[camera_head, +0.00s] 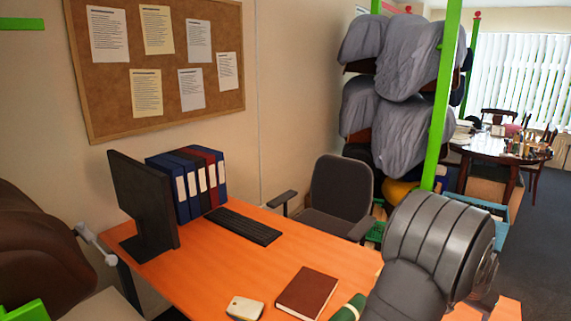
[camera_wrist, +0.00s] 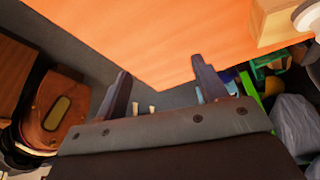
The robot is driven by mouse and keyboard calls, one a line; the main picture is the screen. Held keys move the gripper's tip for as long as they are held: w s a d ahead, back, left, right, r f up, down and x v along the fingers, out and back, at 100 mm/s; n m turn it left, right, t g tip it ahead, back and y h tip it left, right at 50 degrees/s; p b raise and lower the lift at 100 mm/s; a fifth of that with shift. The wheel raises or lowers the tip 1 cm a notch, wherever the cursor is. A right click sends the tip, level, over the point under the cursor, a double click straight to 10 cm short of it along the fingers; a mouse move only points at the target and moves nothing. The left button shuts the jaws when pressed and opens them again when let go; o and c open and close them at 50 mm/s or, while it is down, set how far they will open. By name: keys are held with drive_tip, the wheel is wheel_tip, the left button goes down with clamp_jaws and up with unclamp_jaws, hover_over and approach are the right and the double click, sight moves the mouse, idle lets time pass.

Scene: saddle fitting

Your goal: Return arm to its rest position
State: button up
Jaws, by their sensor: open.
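My gripper (camera_wrist: 160,85) shows in the wrist view with its two dark fingers spread apart and nothing between them. Its fingertips are near the edge of the orange desk (camera_wrist: 130,35), with grey floor visible behind. In the head view my grey arm (camera_head: 435,245) is at the lower right, in front of the right end of the desk (camera_head: 235,270); the gripper itself is out of that view. A brown saddle (camera_wrist: 55,110) shows at the left of the wrist view. Part of a brown saddle (camera_head: 35,250) also shows at the left edge of the head view.
On the desk are a monitor (camera_head: 145,205), binders (camera_head: 190,180), a keyboard (camera_head: 235,226), a brown book (camera_head: 307,293) and a pale device (camera_head: 245,308). An office chair (camera_head: 340,190) stands behind. A green post (camera_head: 443,100) and covered saddles (camera_head: 410,130) stand near my arm.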

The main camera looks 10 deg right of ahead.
drive_tip(key=s+a+f+m+g, duration=0.1)
drive_tip(key=s+f+m, duration=0.1)
drive_tip(key=s, duration=0.6)
drive_tip(key=s+a+f+m, duration=0.1)
drive_tip(key=s+f+m, duration=0.1)
drive_tip(key=s, duration=0.6)
drive_tip(key=w+f, duration=0.4)
drive_tip(key=w, duration=0.4)
drive_tip(key=shift+w+d+f+h, duration=0.15)
drive_tip(key=shift+w+f+h, duration=0.15)
drive_tip(key=shift+w, duration=0.05)
drive_tip(key=s+r, duration=0.5)
drive_tip(key=s, duration=0.3)
drive_tip(key=w+d+r+n, duration=0.1)
drive_tip(key=w+r+n, duration=0.1)
drive_tip(key=w, duration=0.9)
drive_tip(key=shift+w+d+r+n+t, duration=0.3)
drive_tip(key=shift+w+d+r+n, duration=0.1)
drive_tip(key=shift+n, duration=0.2)
drive_tip(key=shift+s, duration=0.1)
